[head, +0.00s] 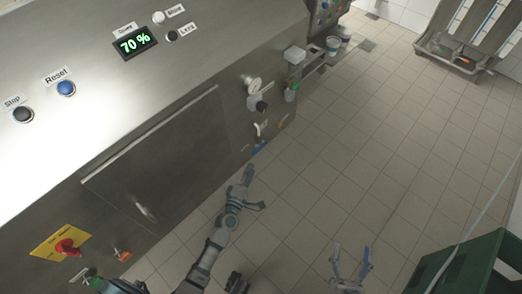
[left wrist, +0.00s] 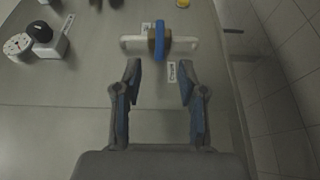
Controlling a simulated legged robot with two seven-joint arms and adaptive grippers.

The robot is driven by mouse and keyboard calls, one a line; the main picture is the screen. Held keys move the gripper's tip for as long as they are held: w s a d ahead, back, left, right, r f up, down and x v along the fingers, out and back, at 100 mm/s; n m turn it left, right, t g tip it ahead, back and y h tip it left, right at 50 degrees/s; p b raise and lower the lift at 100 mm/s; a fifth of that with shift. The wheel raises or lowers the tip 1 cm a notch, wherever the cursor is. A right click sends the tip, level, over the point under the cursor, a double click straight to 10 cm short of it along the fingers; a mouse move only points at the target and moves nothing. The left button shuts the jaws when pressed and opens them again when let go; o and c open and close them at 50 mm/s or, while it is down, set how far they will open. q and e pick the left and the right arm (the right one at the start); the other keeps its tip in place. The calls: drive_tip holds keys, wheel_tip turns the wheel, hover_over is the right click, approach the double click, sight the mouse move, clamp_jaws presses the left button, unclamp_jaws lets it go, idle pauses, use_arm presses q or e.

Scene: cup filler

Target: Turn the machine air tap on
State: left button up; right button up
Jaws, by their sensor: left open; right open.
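A tap with a blue handle (head: 260,147) sits low on the right end of the steel machine's front. In the left wrist view the blue handle (left wrist: 159,40) stands across a white horizontal pipe (left wrist: 185,41), with a small label beside it that I cannot read. My left gripper (head: 254,187) is open and empty just below the tap. In the left wrist view its fingertips (left wrist: 160,72) are spread either side of the handle's line, short of it and apart from it. My right gripper (head: 352,252) is open and empty over the floor, away from the machine.
A gauge (head: 253,86) and black knob (head: 262,106) are above the tap. The machine's front also has a panel door (head: 160,165) and a red switch (head: 67,246). A green crate (head: 465,265) is at lower right. The tiled floor between is clear.

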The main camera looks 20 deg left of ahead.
sight(258, 149)
use_arm(q)
drive_tip(key=w, duration=0.2)
drive_tip(key=w+a, duration=0.1)
drive_tip(key=w, duration=0.2)
drive_tip(key=w+a+b, duration=0.1)
drive_tip(key=w, duration=0.1)
drive_tip(key=shift+w+a+f, duration=0.15)
drive_tip(key=shift+w+f, duration=0.2)
drive_tip(key=shift+w+d+r+b, duration=0.1)
drive_tip(key=shift+w+d+b, duration=0.15)
drive_tip(key=shift+w, duration=0.35)
drive_tip(key=shift+w+d+r+b, duration=0.1)
drive_tip(key=shift+w+d, duration=0.15)
drive_tip(key=shift+w, duration=0.35)
drive_tip(key=shift+w+d+r, duration=0.1)
drive_tip(key=shift+d+r, duration=0.05)
drive_tip(key=shift+d, duration=0.1)
drive_tip(key=shift+a, duration=0.1)
use_arm(e)
drive_tip(key=s+r+t, duration=0.1)
drive_tip(key=t, duration=0.1)
drive_tip(key=s+r+t, duration=0.2)
drive_tip(key=shift+r+m, duration=0.25)
drive_tip(key=shift+m, duration=0.15)
